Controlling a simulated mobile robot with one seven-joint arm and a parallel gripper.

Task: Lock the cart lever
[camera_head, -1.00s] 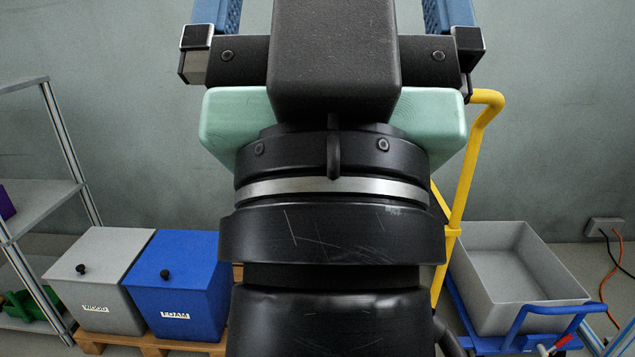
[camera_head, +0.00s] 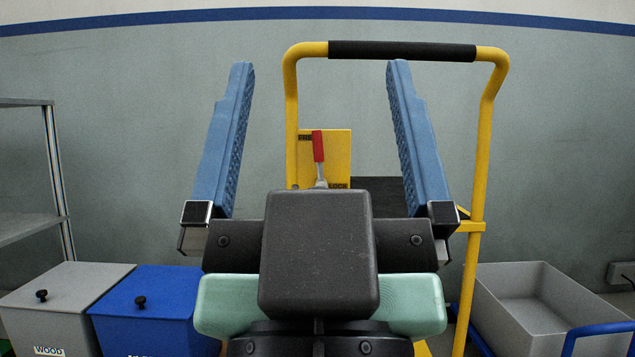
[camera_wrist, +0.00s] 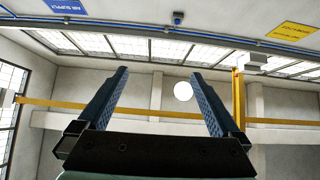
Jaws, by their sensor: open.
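The cart lever (camera_head: 318,147) has a red grip on a metal stem and stands upright in front of a yellow plate (camera_head: 340,150) on the cart. The plate carries a partly covered word at its upper left and "LOCK" at its lower right. The cart's yellow frame (camera_head: 482,130) has a black-wrapped top bar. My gripper (camera_head: 321,75) is open and empty, its two blue fingers pointing up, wide apart. The lever shows between the fingers, beyond them; the lever's base is hidden behind my gripper body. The wrist view shows the open fingers (camera_wrist: 165,85) against the ceiling.
A grey lidded box (camera_head: 70,295) marked "WOOD" and a blue lidded box (camera_head: 150,305) stand at the lower left, beside a shelf rack (camera_head: 55,180). A grey open bin (camera_head: 545,300) and a blue cart handle (camera_head: 595,330) are at the lower right. A wall closes the back.

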